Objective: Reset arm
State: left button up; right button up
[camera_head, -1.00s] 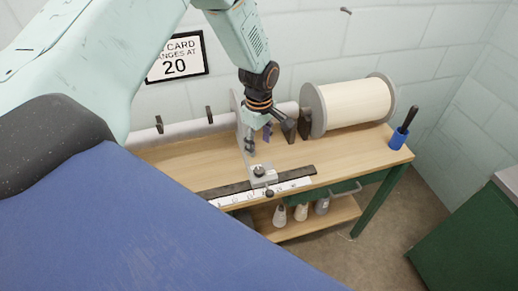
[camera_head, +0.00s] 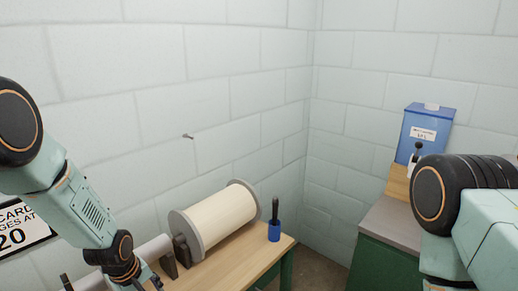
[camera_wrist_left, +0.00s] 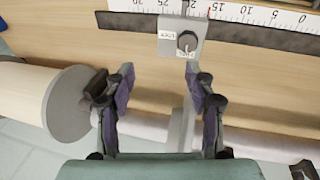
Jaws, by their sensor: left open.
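My left arm comes in from the left in the head view, and its gripper is cut off at the bottom edge there. In the left wrist view my left gripper (camera_wrist_left: 158,98) is open and empty, its two purple-padded fingers apart. Between and beyond the fingers is a grey bracket with a dark knob (camera_wrist_left: 187,41), apart from the fingertips. My right arm shows at the right edge of the head view, but its gripper is out of the picture.
The wooden bench (camera_head: 238,258) carries a large cream spool (camera_head: 216,220) and a blue cup (camera_head: 274,231) with a dark-handled tool. A ruler (camera_wrist_left: 250,14) lies beyond the bracket. A blue box (camera_head: 425,132) stands on the green cabinet at right. A peg (camera_head: 188,136) sticks from the wall.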

pick_arm(q)
jog(key=s+d+f+m+g+b, duration=0.1)
jog(key=s+d+f+m+b, duration=0.1)
jog(key=s+f+b, duration=0.4)
jog(key=s+d+f+m+b, duration=0.2)
jog(key=s+f+m+b, duration=0.2)
jog(key=s+f+b, duration=0.3)
jog(key=s+d+f+m+g+b, duration=0.1)
jog(key=s+f+m+b, duration=0.3)
jog(key=s+f, duration=1.1)
jog(key=s+d+b, duration=0.1)
jog(key=s+b, duration=0.2)
jog(key=s, duration=0.2)
jog(key=shift+g, duration=0.3)
jog(key=shift+s, duration=0.1)
